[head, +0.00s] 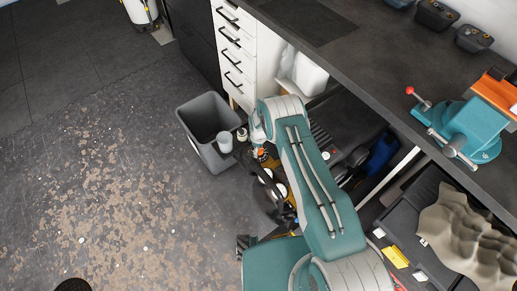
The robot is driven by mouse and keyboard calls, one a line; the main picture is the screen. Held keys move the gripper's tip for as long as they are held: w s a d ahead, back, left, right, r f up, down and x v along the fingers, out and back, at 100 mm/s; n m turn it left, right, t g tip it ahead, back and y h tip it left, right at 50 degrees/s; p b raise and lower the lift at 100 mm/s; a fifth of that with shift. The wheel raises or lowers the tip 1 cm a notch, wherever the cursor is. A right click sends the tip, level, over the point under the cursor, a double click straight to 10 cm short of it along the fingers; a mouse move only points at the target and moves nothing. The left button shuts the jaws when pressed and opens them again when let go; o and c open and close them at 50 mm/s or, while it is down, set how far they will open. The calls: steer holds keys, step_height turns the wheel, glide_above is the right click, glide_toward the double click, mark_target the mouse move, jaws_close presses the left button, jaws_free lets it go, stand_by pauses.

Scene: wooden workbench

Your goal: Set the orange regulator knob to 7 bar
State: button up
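A small orange patch (261,153) shows under the bench, just below the bent end of my arm in the head view. It may be the orange regulator knob, but it is too small to be sure. Two pale round faces, perhaps gauge dials (281,190), sit among dark parts just below it. Their readings are not legible, and the knob's setting cannot be read. My arm reaches up and over this spot and hides part of it. My gripper cannot be clearly told apart from the dark parts there, so its opening and any contact are unclear.
A grey open bin (190,118) stands left of my arm's end, close to it. White drawers (233,45) and the dark bench top (375,50) are behind and right. A teal vise (470,128) sits on the bench. The worn floor at left is mostly free.

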steer(key=shift+d, duration=0.25)
steer(key=c, duration=1)
steer(key=shift+o, duration=0.2)
steer(key=shift+a, duration=0.15)
steer(key=shift+m, duration=0.4)
steer(key=m, duration=0.5)
steer(key=shift+w+m, duration=0.1)
steer(key=shift+m, duration=0.2)
steer(key=m, duration=0.5)
steer(key=shift+m, duration=0.4)
steer(key=shift+r, duration=0.1)
